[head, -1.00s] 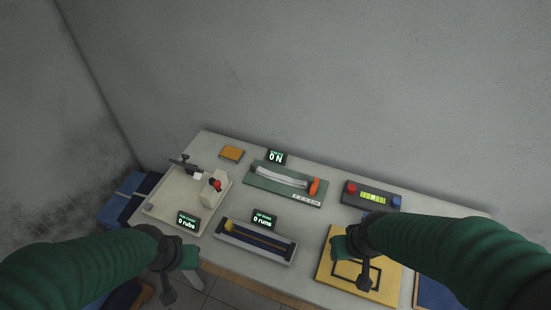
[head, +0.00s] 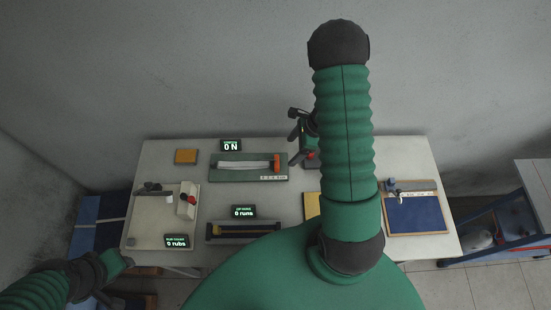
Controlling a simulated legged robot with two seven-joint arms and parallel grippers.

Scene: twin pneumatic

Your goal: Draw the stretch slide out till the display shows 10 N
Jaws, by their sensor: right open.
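The stretch slide is a green base (head: 248,176) with a pale strip across it. An orange handle (head: 277,163) stands at its right end. The small display (head: 231,146) behind it reads 0 N. My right gripper (head: 294,123) is open and empty, with its dark fingers to the right of the orange handle and farther up the picture. It looks apart from the handle, though its height is hard to judge. My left gripper (head: 112,277) is at the lower left, off the table's front corner. Its jaws are too unclear to read.
A white tray (head: 150,225) with a clamp and red knob stands left. A dark slide (head: 243,232) with a "0 runs" display is in front. An orange block (head: 186,156) lies at back left, a blue board (head: 418,215) right. My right arm hides the table between.

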